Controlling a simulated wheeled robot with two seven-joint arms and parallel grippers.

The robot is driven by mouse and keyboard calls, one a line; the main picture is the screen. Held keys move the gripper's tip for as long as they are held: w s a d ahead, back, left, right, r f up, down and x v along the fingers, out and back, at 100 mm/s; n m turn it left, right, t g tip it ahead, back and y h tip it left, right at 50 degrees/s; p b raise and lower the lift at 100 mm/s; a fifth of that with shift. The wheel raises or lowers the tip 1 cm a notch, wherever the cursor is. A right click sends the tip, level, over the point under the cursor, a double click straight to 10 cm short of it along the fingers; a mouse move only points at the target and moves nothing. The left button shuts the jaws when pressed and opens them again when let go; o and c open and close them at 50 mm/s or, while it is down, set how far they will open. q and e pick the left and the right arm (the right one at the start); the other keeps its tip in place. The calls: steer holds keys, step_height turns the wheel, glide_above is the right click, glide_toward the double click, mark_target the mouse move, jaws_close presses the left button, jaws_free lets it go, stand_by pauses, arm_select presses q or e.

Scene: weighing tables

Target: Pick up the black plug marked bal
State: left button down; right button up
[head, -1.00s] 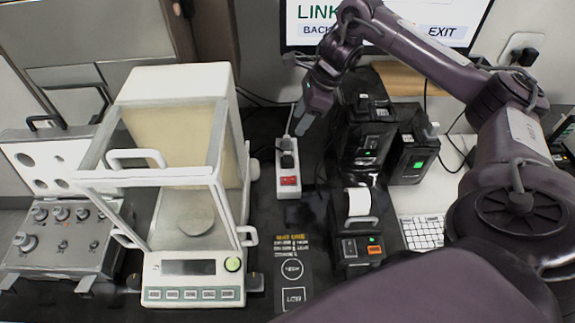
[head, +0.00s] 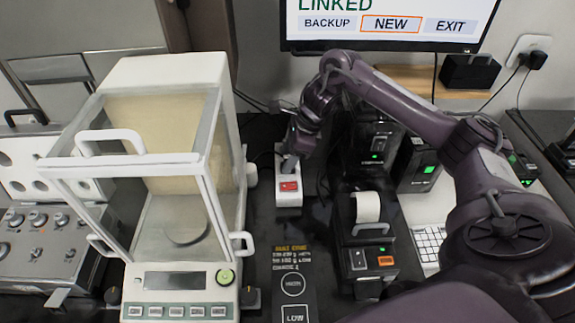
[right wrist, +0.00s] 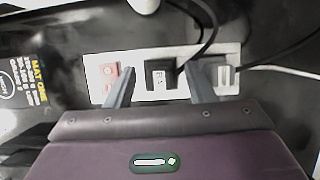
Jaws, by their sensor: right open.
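A black plug (right wrist: 160,75) with a small pale label sits in a white power strip (right wrist: 138,57) in the right wrist view. The label is too blurred to read for certain. My right gripper (right wrist: 164,90) is open, with one finger on each side of the black plug. In the head view my right gripper (head: 290,160) is over the power strip (head: 288,198) and hides the plug. A red switch (head: 289,186) is at the strip's near end. A lighter plug (right wrist: 224,74) is in the strip beside the right finger. My left gripper is not in view.
A balance with a glass draft shield (head: 150,200) stands left of the strip. A small printer (head: 366,225) and black boxes (head: 375,140) stand to the right. Dark cables (right wrist: 205,35) run from the plugs.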

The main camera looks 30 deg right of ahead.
steer(key=shift+w+a+f, duration=0.1)
steer(key=shift+f, duration=0.2)
steer(key=shift+c, duration=0.4)
steer(key=c, duration=0.8)
steer(key=shift+r, duration=0.2)
